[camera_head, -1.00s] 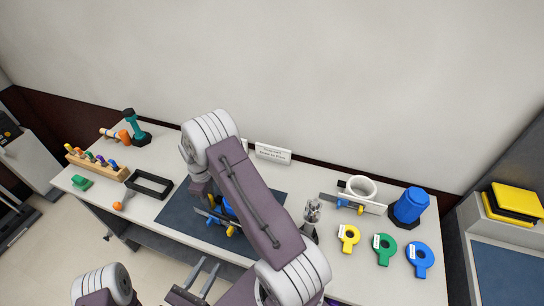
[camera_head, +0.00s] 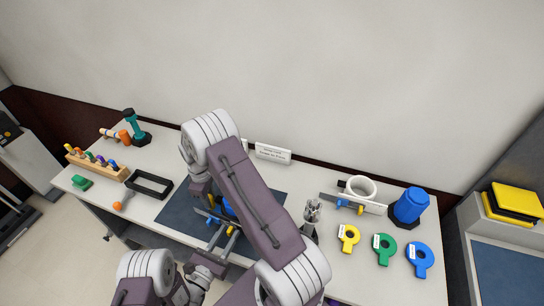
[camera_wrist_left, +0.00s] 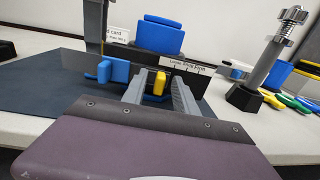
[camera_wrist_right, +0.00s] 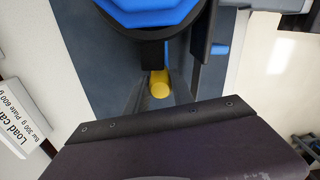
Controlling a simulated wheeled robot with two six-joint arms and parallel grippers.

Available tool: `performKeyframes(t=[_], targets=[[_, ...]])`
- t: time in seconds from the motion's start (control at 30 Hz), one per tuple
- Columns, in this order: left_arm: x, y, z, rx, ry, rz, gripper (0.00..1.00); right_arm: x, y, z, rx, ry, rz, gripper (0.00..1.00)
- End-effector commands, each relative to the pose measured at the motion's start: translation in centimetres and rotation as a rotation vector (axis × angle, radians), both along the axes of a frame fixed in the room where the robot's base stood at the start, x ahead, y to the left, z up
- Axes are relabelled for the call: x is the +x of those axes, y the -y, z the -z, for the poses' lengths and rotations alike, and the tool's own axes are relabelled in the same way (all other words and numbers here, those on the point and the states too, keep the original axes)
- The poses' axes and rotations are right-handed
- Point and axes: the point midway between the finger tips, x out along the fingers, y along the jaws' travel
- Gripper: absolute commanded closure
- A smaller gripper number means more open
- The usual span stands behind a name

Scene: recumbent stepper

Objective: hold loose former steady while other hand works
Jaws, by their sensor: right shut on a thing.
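My right gripper (camera_wrist_right: 160,80) is shut on a yellow round-ended piece (camera_wrist_right: 160,90) beside the block. My right arm hides much of this in the head view.
Further right are a white ring (camera_head: 360,186), a blue container (camera_head: 410,205) and coloured ring tags (camera_head: 385,250). A black frame (camera_head: 150,184) and peg rack (camera_head: 95,162) lie left.

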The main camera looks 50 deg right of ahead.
Motion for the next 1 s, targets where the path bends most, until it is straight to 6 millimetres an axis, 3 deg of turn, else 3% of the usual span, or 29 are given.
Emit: performKeyframes(t=[0.13,0.27,0.47,1.0], targets=[[0.0,0.0,0.0,0.000,0.000,0.000,0.65,0.0,0.0,0.0,0.000,0.000,0.000,1.00],[0.0,0.0,0.0,0.000,0.000,0.000,1.00,0.0,0.0,0.0,0.000,0.000,0.000,1.00],[-0.1,0.0,0.0,0.000,0.000,0.000,1.00,0.0,0.0,0.0,0.000,0.000,0.000,1.00],[-3.2,1.0,0.1,0.002,-0.002,0.002,1.00,0.0,0.0,0.0,0.000,0.000,0.000,1.00]])
